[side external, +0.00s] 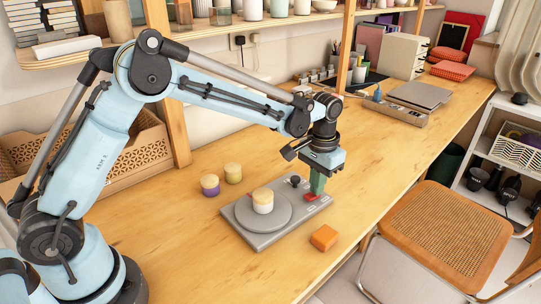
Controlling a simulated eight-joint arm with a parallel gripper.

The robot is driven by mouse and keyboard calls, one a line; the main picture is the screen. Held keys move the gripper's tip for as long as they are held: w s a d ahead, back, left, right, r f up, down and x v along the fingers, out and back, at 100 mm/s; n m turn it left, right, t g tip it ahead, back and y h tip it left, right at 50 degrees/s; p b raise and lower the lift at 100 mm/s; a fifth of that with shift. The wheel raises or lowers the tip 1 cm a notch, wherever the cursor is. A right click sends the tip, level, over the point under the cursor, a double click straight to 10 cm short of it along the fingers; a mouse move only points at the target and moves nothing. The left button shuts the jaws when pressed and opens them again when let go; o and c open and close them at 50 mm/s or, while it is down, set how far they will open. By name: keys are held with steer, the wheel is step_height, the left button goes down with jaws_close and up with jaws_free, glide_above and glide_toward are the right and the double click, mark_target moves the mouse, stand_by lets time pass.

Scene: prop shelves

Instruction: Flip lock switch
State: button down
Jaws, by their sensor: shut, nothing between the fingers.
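A grey flat device (262,240) with a round plate (282,216) lies on the wooden table. A white jar with a wooden lid (263,203) stands on the plate. A red switch (310,197) shows near the device's right end, and a dark knob (295,181) stands close by. My gripper (316,190) points down with its fingers shut, right over or at the red switch. I cannot tell if the fingertips touch it or which way the switch is set.
A purple jar (210,186) and a yellow jar (233,174) stand left of the device. An orange block (323,238) lies at its front right. A chair (437,222) stands at the table's right side. A grey appliance (407,102) sits further back. The table between is clear.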

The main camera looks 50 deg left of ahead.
steer(key=w+r, duration=0.3)
steer(key=r, duration=1)
steer(key=shift+r, duration=0.4)
steer(key=shift+d, duration=0.1)
